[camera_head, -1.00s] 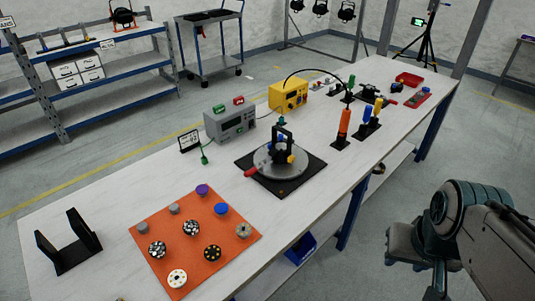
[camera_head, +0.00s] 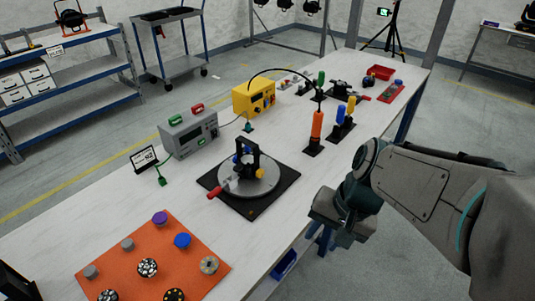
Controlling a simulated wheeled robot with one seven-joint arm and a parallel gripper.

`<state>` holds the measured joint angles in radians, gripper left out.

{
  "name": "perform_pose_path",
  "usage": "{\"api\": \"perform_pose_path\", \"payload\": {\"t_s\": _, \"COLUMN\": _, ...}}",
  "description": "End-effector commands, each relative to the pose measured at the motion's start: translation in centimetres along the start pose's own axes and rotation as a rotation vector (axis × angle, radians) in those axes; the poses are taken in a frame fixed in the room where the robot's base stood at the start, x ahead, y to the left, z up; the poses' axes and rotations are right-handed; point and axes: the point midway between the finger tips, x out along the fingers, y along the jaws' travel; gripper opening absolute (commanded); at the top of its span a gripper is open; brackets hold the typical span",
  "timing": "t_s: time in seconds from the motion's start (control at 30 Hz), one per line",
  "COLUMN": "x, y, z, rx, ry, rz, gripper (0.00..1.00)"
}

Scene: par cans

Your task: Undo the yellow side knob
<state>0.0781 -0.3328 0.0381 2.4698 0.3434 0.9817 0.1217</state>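The yellow side knob (camera_head: 260,174) sits on the right side of a black upright bracket (camera_head: 247,153). The bracket stands on a round grey turntable (camera_head: 268,187) with a red handle (camera_head: 215,190) at its left. The turntable rests on a black square base (camera_head: 250,207) on the white bench. A small blue part shows within the bracket. My arm comes in from the right, and its end (camera_head: 338,212) hangs beside the bench's front edge, to the right of the turntable and apart from it. I cannot make out the fingertips or whether they are open.
An orange mat (camera_head: 190,247) with several round parts lies at front left. A grey meter box (camera_head: 188,134) and a yellow box (camera_head: 254,98) stand behind the turntable. An orange-handled tool (camera_head: 316,126) stands upright at back right. Bare bench (camera_head: 120,198) lies left of the turntable.

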Motion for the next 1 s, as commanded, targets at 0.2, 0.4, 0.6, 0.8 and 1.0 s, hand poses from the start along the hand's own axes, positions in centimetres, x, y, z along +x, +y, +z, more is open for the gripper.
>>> {"api": "perform_pose_path", "payload": {"t_s": 0.2, "x": 7.5, "y": -4.2, "z": -1.9, "rx": 0.520, "ry": -0.318, "rz": -0.273, "gripper": 0.37}}
{"api": "perform_pose_path", "payload": {"t_s": 0.4, "x": 11.7, "y": -7.7, "z": -6.7, "rx": 0.989, "ry": -0.604, "rz": -0.531, "gripper": 0.37}}
{"api": "perform_pose_path", "payload": {"t_s": 0.6, "x": 15.3, "y": -8.4, "z": -14.2, "rx": 1.432, "ry": -0.876, "rz": -0.805, "gripper": 0.37}}
{"api": "perform_pose_path", "payload": {"t_s": 0.8, "x": 17.7, "y": -6.5, "z": -20.5, "rx": 1.725, "ry": -1.060, "rz": -1.024, "gripper": 0.37}}
{"api": "perform_pose_path", "payload": {"t_s": 1.0, "x": 18.5, "y": -5.5, "z": -23.0, "rx": 1.830, "ry": -1.126, "rz": -1.118, "gripper": 0.37}}
